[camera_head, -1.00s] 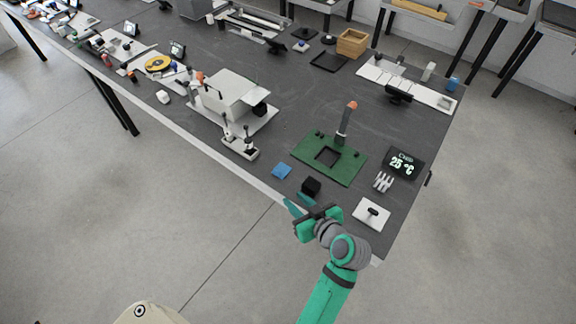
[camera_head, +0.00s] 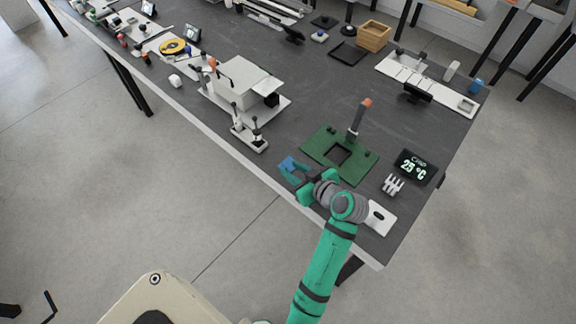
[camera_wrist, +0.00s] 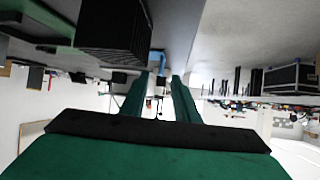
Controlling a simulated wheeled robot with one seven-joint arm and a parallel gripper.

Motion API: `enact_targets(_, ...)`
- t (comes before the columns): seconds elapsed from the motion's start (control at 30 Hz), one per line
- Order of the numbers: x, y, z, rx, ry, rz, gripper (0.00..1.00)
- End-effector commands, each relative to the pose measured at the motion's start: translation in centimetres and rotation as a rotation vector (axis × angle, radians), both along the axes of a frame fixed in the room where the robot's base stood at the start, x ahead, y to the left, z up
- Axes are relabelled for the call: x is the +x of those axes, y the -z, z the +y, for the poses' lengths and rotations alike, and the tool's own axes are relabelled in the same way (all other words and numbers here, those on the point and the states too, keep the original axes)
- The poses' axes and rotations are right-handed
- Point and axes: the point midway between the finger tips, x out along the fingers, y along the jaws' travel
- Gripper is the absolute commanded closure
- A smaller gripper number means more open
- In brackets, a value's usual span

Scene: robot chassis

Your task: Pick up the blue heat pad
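The blue heat pad (camera_head: 287,163) lies flat on the dark table near its front edge, left of the green board. My gripper (camera_head: 292,172) is low over the front edge, its fingers pointing at the pad and partly covering it. In the wrist view, which looks upside down, the two green fingers of my gripper (camera_wrist: 161,80) stand apart with a gap between them. A blue piece, apparently the heat pad (camera_wrist: 157,62), shows just beyond the fingertips, in line with the gap. I cannot tell whether the fingers touch it.
A black finned block (camera_wrist: 112,32) is close beside the fingers in the wrist view. The green board (camera_head: 318,145) with an upright orange-tipped tool (camera_head: 359,120) stands behind. A white fixture (camera_head: 249,136) is left.

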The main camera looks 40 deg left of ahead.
Motion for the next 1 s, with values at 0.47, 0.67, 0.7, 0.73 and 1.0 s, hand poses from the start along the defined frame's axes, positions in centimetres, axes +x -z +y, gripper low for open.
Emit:
enact_targets(0.47, 0.5, 1.8, 3.5, 0.000, -0.009, 0.000, 0.72)
enact_targets(0.67, 0.7, 1.8, 3.2, 0.000, -0.004, 0.001, 1.00)
enact_targets(0.7, 0.8, 1.8, 3.1, 0.000, -0.002, 0.001, 1.00)
enact_targets(0.73, 0.8, 1.8, 3.0, 0.000, 0.000, 0.001, 1.00)
enact_targets(1.0, 0.8, 1.8, 3.1, 0.000, -0.002, 0.001, 1.00)
